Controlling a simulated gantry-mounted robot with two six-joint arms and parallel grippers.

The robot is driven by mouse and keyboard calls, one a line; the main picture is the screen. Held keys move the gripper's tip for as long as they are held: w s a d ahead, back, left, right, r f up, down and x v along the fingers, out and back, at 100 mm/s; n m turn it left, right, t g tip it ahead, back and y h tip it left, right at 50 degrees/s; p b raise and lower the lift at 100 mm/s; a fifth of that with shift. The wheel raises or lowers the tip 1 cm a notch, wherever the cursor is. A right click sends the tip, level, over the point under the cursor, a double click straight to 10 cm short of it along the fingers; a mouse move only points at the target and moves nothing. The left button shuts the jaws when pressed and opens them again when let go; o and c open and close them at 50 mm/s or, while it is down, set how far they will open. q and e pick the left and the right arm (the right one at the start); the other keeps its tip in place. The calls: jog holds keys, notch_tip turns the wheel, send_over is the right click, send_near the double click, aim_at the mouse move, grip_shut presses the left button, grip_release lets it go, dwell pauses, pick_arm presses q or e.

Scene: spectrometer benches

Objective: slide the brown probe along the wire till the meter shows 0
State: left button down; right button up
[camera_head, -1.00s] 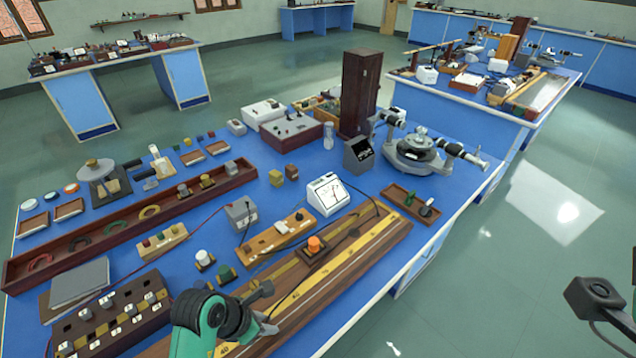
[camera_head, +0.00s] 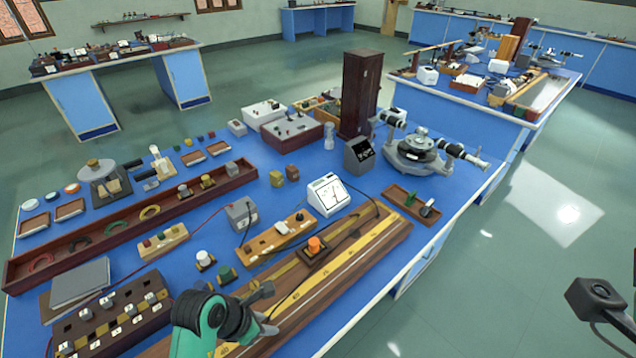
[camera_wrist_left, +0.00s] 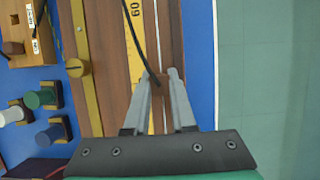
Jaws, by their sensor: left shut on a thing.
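The long wooden wire board (camera_head: 395,235) carries a yellow scale (camera_head: 325,275) and a thin straight wire. In the left wrist view, the brown probe (camera_wrist_left: 160,86) sits between the fingertips of my left gripper (camera_wrist_left: 160,78), just beside the scale near its 60 mark. A black cable (camera_wrist_left: 141,40) runs up from the probe. In the head view, my left gripper (camera_head: 268,308) is low over the near part of the board and hides the probe. The white meter (camera_head: 328,194) stands behind the board; its needle is too small to read exactly.
A spectrometer (camera_head: 420,152) is farther back. The bench's right edge is close to the board.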

pick_arm(q)
jog(key=shift+s+a+f, duration=0.1)
jog(key=shift+s+f, duration=0.05)
jog(key=shift+f, duration=0.05)
jog(key=shift+s+a+r+p, duration=0.1)
jog(key=shift+s+a+p, duration=0.15)
jog(key=shift+p, duration=0.35)
jog(key=shift+s+a+p, duration=1.4)
jog(key=shift+p, duration=0.45)
jog(key=shift+s+a+r+p, duration=0.1)
jog(key=shift+s+a+p, duration=2.05)
jog(key=shift+p, duration=0.15)
jog(key=shift+p, duration=0.3)
jog(key=shift+s+f, duration=0.1)
jog(key=shift+f, duration=0.25)
dwell(2.3)
